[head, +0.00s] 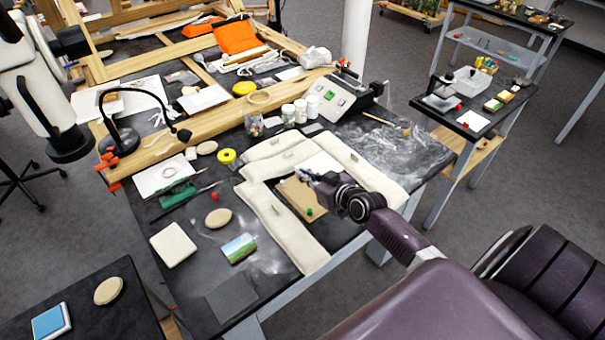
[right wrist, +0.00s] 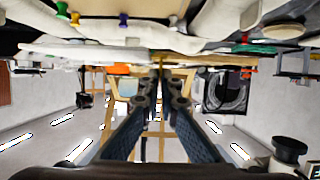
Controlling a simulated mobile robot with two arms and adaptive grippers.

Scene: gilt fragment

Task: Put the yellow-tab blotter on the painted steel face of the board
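A tan board (head: 302,199) with a small green knob lies among pale padded strips on the dark table. A white flat piece (head: 322,162) lies behind my right gripper (head: 311,178); I cannot tell whether it is the blotter, and no yellow tab is clearly seen on it. In the right wrist view, my right gripper's fingers (right wrist: 162,76) run close together towards a pale flat edge (right wrist: 100,50) and a tan edge (right wrist: 215,58). Whether anything is between the tips is unclear.
Pale padded strips (head: 264,213) border the board. A picture tile (head: 238,248), a cream pad (head: 173,244) and a yellow roll (head: 226,156) are to the left. Dark table top near the front left is partly free.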

